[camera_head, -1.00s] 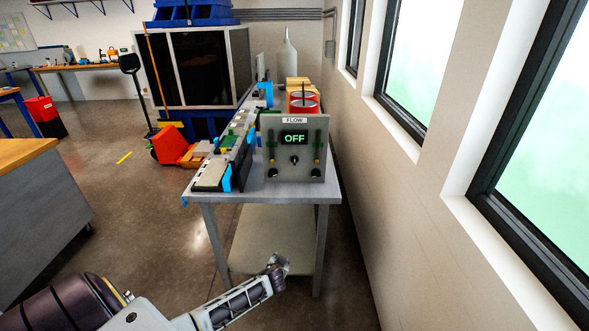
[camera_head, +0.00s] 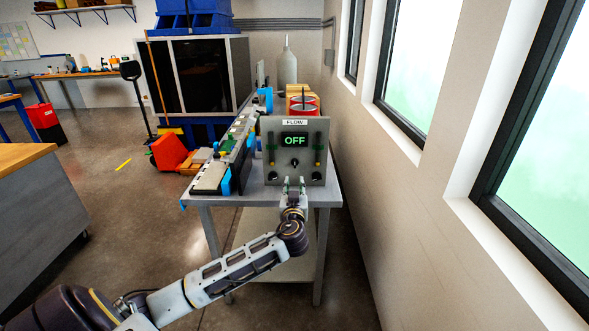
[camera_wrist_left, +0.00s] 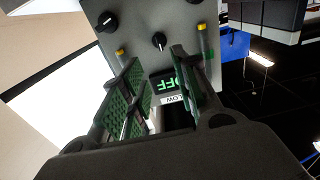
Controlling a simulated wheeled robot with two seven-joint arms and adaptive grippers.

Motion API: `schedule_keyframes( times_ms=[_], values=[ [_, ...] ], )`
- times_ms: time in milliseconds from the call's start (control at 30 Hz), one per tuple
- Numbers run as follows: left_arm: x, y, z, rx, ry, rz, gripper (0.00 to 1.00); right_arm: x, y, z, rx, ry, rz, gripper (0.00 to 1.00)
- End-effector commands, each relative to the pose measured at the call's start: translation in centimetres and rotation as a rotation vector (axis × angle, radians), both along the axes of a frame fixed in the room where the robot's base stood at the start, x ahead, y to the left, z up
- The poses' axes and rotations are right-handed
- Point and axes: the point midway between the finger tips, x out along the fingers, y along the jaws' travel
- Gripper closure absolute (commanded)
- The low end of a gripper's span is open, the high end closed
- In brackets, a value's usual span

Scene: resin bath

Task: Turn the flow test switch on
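The grey flow test panel (camera_head: 315,155) stands upright at the near end of a metal table. Its display (camera_head: 294,141) reads OFF in green under a FLOW label. A small black knob with a white mark (camera_head: 295,162) sits mid-panel below the display; it also shows in the left wrist view (camera_wrist_left: 159,40). My left gripper (camera_head: 294,182) is in front of the panel's lower part, below the knob. In the left wrist view its two green-padded fingers (camera_wrist_left: 158,88) are apart with nothing between them, and the panel lies beyond. My right gripper is not in view.
Two black knobs flank the panel's lower corners, one at left (camera_head: 273,176). Yellow-tipped parts stand at both sides. A long tray of parts (camera_head: 207,177) lies on the table (camera_head: 250,194) at left. The wall with windows is close on the right.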

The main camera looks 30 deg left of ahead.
Motion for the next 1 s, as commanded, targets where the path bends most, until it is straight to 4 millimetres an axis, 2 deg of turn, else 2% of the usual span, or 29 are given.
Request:
schedule_keyframes(
  times_ms=[567, 1000],
  values=[
    [0.6, 0.4, 0.0, 0.0, 0.001, 0.001, 0.7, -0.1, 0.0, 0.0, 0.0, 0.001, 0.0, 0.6],
    [3.8, 2.3, 0.0, 0.002, 0.001, 0.0, 0.7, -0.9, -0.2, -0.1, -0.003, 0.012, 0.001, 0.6]
  ],
)
